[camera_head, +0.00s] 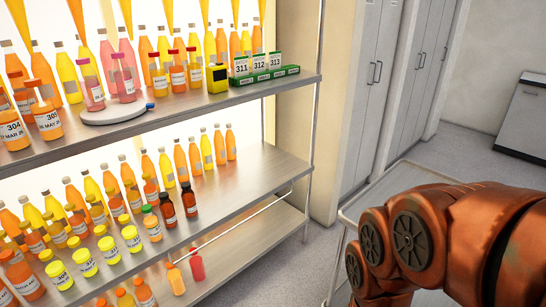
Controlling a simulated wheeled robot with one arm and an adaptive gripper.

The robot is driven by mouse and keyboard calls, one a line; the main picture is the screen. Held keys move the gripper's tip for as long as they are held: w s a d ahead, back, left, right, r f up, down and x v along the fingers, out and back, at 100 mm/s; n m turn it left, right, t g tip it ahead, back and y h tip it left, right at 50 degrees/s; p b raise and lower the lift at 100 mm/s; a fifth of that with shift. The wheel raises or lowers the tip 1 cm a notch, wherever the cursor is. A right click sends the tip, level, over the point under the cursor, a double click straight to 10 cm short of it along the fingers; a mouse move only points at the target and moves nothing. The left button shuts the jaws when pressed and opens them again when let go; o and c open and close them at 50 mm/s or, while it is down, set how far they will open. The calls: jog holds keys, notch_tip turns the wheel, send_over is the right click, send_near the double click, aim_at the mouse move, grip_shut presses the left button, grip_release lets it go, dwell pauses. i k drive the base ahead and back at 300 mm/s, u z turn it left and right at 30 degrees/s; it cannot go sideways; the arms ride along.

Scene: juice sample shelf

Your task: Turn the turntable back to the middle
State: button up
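The turntable (112,115) is a low, round, pale disc on the upper shelf, toward its front edge. A small blue knob (150,106) sits at its right rim. Pink bottles with red caps (91,84) stand on or right beside its back part; I cannot tell exactly which ones rest on it. My orange arm (440,235) fills the lower right, well away from the turntable. My gripper is not in this view.
The upper shelf (190,108) also holds a yellow device (217,78), a green rack with numbered cards (264,74) and large orange bottles (46,118) at left. Lower shelves are crowded with bottles. A grey cart (405,176) stands at right, beside my arm.

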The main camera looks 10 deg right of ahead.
aim_at(115, 111)
jog(key=z, duration=0.4)
jog(key=k, duration=0.5)
jog(key=z, duration=0.35)
jog(key=i, duration=0.65)
jog(key=u, duration=1.15)
jog(key=i, duration=1.15)
jog(key=u, duration=1.1)
